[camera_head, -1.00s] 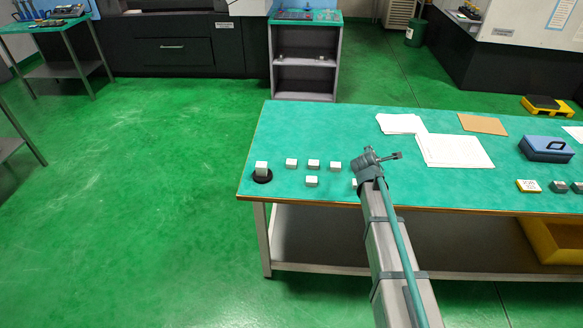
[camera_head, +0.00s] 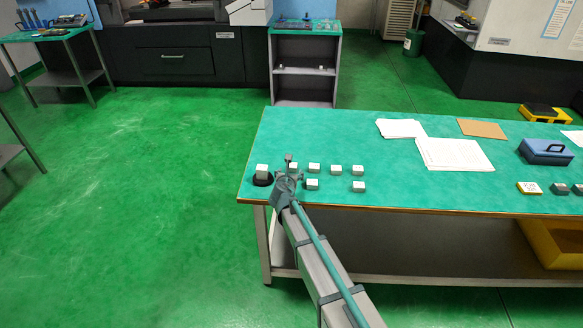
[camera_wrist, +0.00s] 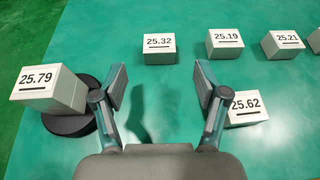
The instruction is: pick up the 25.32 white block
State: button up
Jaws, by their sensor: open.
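The 25.32 white block (camera_wrist: 159,49) lies on the green table top, ahead of my gripper (camera_wrist: 160,82) in the wrist view. Its white top carries the black number 25.32 over a bar; its sides are grey. In the head view the 25.32 block (camera_head: 293,167) is just beyond my gripper (camera_head: 287,177), partly hidden by it. My gripper is open and empty, its two fingers spread wider than the block. The block lies apart from both fingers, roughly centred between them but farther forward.
Block 25.79 (camera_wrist: 49,89) sits on a black round base (camera_wrist: 69,123) left of my left finger. Block 25.62 (camera_wrist: 247,110) is close beside my right finger. Blocks 25.19 (camera_wrist: 225,42) and 25.21 (camera_wrist: 282,44) stand to the right. Papers (camera_head: 455,153) lie farther right.

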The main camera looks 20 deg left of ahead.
aim_at(291, 168)
jog(key=p+x, duration=0.1)
jog(key=x, duration=0.3)
jog(key=shift+w+a+p, duration=0.2)
jog(key=shift+w+p, duration=0.1)
jog(key=shift+w+f, duration=0.2)
jog(key=shift+w, duration=0.05)
jog(key=shift+c, duration=0.3)
grip_shut()
